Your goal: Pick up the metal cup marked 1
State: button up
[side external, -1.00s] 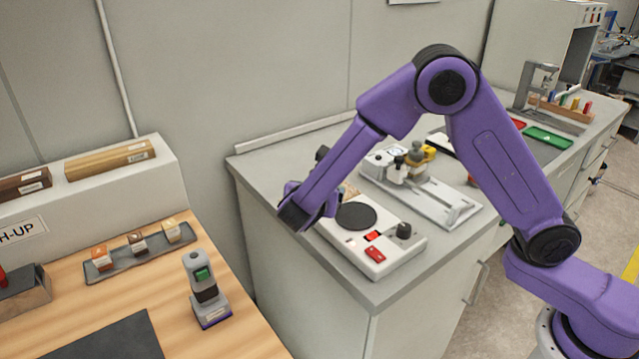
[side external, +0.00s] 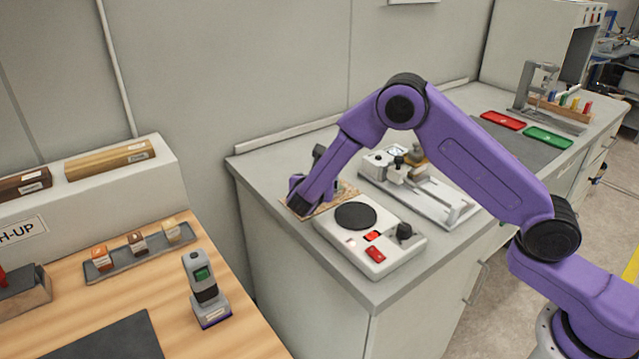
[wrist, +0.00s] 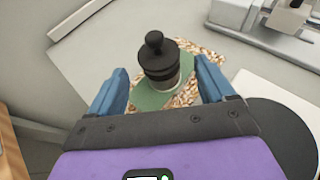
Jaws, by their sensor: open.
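In the wrist view a small cylinder with a black top and round black knob (wrist: 157,58) stands upright on a green pad; a strip of its paler lower body shows. It looks like the cup, but no mark 1 is readable. My gripper (wrist: 161,70) is open, with one blue finger on each side of it in the picture and visible gaps. Whether the fingers are down at its height I cannot tell. In the side view my gripper (side external: 300,204) is low over the left end of the counter, its fingers mostly hidden.
A speckled mat (side external: 340,193) lies under the pad. A white hotplate (side external: 386,257) with a black disc stands close by in front. A grey metal fixture (side external: 440,198) is to the right. The counter (side external: 285,240) ends at the left and front; a wall stands behind.

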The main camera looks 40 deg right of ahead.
jog(key=shift+f+x, duration=0.15)
jog(key=shift+x, duration=1.2)
jog(key=shift+f+x, duration=0.1)
jog(key=shift+x, duration=1.3)
jog(key=shift+a, duration=0.1)
jog(key=c, duration=1.2)
jog(key=shift+r, duration=0.1)
jog(key=shift+c, duration=0.5)
jog(key=shift+r, duration=0.1)
